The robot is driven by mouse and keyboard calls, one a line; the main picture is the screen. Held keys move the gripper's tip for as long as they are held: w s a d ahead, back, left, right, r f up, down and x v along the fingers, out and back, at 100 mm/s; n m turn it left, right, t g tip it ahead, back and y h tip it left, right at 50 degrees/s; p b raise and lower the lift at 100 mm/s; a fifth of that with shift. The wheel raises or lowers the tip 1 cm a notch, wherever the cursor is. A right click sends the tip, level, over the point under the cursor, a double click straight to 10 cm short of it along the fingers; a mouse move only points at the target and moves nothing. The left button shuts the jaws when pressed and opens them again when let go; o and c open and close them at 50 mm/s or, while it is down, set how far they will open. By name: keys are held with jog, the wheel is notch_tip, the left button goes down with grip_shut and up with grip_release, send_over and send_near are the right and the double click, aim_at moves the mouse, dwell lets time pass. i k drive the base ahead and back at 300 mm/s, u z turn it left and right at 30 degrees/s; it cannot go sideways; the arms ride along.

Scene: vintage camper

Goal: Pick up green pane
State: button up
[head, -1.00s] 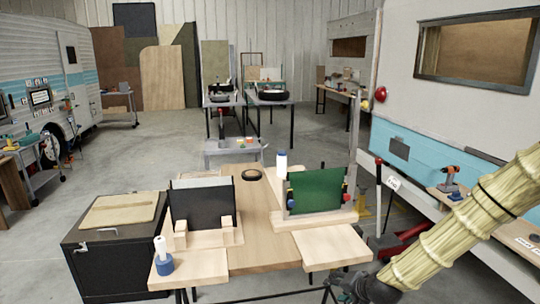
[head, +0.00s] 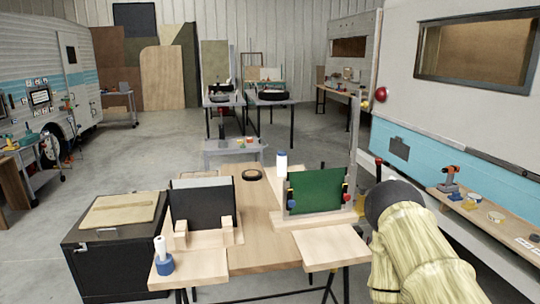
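The green pane (head: 315,192) stands upright, leaning slightly, in a wooden holder (head: 290,222) on the right side of the wooden table. Small red and blue parts sit at both of its side edges. My arm, in a yellowish sleeve with a dark rounded end, is to the right of the table, apart from the pane. My gripper's fingers do not show, so nothing of their state can be seen.
A dark pane (head: 203,208) stands in a wooden holder at left. A white bottle (head: 281,164) is behind the green pane; a black ring (head: 251,175) lies near the table's back. A blue-and-white item (head: 162,260) stands front left. A black cabinet (head: 115,260) adjoins the table.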

aim_at(318, 190)
jog(key=z, duration=2.35)
jog(key=i, duration=2.8)
jog(key=u, duration=3.2)
